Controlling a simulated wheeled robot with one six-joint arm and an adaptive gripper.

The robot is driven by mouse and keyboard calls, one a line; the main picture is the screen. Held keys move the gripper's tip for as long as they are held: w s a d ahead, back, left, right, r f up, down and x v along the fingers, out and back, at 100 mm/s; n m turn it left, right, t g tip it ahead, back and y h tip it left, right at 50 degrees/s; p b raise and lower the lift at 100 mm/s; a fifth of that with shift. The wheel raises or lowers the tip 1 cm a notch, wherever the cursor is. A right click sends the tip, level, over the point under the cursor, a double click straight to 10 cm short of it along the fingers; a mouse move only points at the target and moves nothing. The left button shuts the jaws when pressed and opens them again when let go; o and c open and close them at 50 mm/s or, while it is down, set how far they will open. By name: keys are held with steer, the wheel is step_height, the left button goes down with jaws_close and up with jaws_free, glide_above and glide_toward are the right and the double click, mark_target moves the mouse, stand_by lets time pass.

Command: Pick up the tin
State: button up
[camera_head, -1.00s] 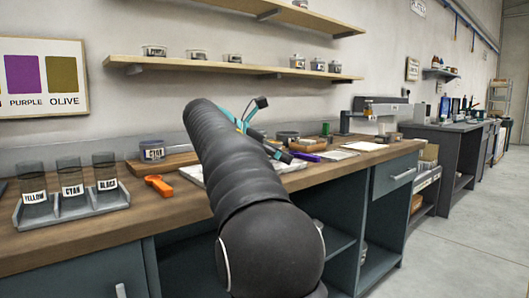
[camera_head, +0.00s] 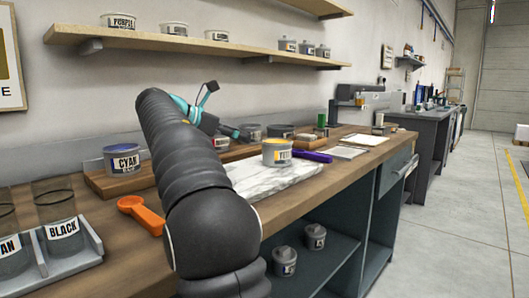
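Several labelled tins are in view, and I cannot tell which one is meant. A tin with a yellow label (camera_head: 277,153) stands upright on the white marble slab (camera_head: 275,182), right of my arm. More tins stand behind the slab, including one (camera_head: 251,132) near my gripper. My gripper (camera_head: 236,133) shows small and dark beyond my arm, over the back of the bench. My arm partly hides it, so its opening is unclear.
An orange scoop (camera_head: 140,213) and a rack of glass cylinders (camera_head: 68,258) are at the left front. A purple tool (camera_head: 313,156) lies beside the yellow tin. Tins stand on the wall shelf (camera_head: 220,47) and the under-bench shelf (camera_head: 312,262).

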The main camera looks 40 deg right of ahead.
mark_target(264, 143)
steer(key=b+x, duration=0.1)
steer(key=x, duration=0.7)
steer(key=shift+b+x, duration=0.45)
steer(key=shift+x, duration=2.35)
steer(key=shift+s, duration=0.1)
steer(key=c, duration=1.1)
steer(key=shift+c, duration=1.3)
steer(key=shift+r, duration=0.1)
